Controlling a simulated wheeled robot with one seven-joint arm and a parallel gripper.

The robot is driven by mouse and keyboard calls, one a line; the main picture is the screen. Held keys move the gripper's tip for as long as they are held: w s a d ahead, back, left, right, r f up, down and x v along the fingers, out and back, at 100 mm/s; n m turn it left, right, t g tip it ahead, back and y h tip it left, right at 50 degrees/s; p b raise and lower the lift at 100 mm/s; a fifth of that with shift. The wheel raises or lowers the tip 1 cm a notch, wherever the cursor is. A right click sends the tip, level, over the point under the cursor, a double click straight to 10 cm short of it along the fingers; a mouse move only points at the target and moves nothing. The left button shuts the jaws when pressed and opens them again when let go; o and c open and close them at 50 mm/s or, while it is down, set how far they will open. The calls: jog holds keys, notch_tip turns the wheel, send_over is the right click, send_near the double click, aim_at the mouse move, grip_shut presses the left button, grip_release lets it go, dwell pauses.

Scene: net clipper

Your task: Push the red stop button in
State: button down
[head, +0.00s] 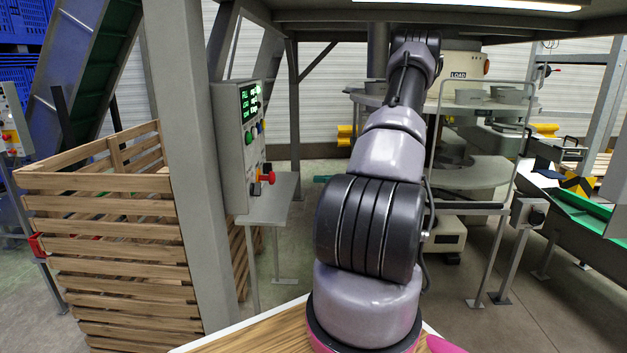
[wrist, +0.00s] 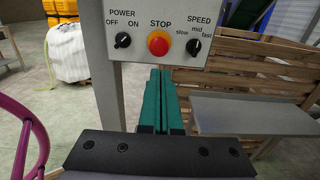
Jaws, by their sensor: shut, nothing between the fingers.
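The red stop button (wrist: 158,43) sits on a yellow base under the word STOP, on the front of a grey control box (wrist: 140,15). It shows from the side in the head view (head: 268,177), sticking out from the box. My gripper (wrist: 161,72) has teal fingers lying together with nothing between them. In the wrist view the fingertips appear just below the button. In the head view a small teal part of my gripper (head: 321,179) shows left of my arm, with a gap between it and the button. The rest of the gripper is hidden behind my arm.
A power knob (wrist: 122,40) and a speed knob (wrist: 193,47) flank the button. A grey post (head: 200,150) and a wooden slatted crate (head: 95,235) stand left of the box. A small grey table (head: 268,208) is below it.

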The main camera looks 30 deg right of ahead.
send_near(267, 178)
jog(key=w+x, duration=0.1)
jog(key=x, duration=0.4)
jog(key=shift+s+d+f, duration=0.2)
jog(key=shift+s+d, duration=0.05)
jog(key=shift+d, duration=0.15)
